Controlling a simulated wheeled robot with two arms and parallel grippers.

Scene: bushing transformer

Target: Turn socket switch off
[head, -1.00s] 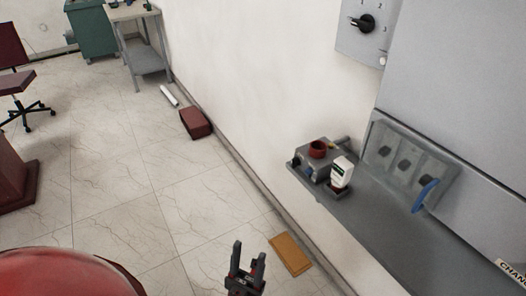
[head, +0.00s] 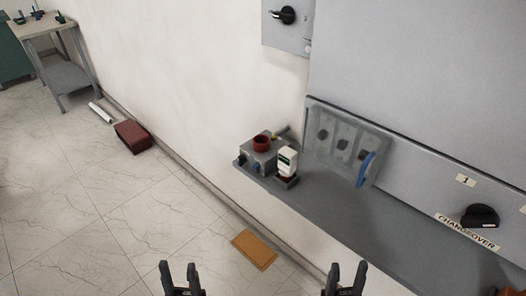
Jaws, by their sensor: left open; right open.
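Several candidates for the socket switch show in the head view, and I cannot tell for sure which it is. A small grey box (head: 262,156) with a red round socket (head: 262,143) on top sits at the left end of the grey shelf. A wall box (head: 292,38) with a black rotary knob (head: 284,15) is at the top. A black changeover knob (head: 481,216) is on the grey cabinet at the right. My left gripper (head: 181,272) and my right gripper (head: 347,272) are open and empty at the bottom edge, apart from all of these.
The grey shelf (head: 332,207) runs along the cabinet. A white device (head: 287,162) stands beside the small box. A clear panel (head: 335,140) with a blue handle (head: 365,170) is behind. An orange-brown mat (head: 254,250) and dark red box (head: 132,136) lie on the floor.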

